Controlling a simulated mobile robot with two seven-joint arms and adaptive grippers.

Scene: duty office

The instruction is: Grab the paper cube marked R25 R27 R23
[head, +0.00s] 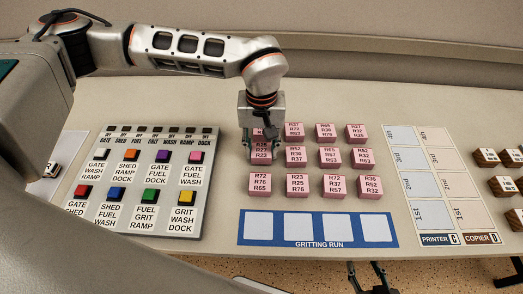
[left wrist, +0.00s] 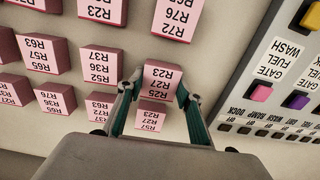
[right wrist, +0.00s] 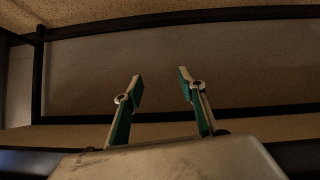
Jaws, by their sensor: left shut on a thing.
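The pink paper cube marked R25 R27 R23 (head: 261,154) stands in the left column, middle row of the pink cubes. It shows upside down in the left wrist view (left wrist: 162,82). My left gripper (head: 262,148) reaches down over it and is shut on it, one finger on each side. In the left wrist view the fingers (left wrist: 158,98) flank the cube, whose label is readable. The cube looks to be still at its place in the grid. My right gripper (right wrist: 160,82) is open and empty, below the table's front edge.
Other pink cubes (head: 297,156) stand close by in rows. A button panel (head: 150,180) lies to the left. A blue GRITTING RUN strip (head: 318,229) with several white squares lies in front. A printer and copier chart (head: 435,190) and brown blocks (head: 487,157) are at the right.

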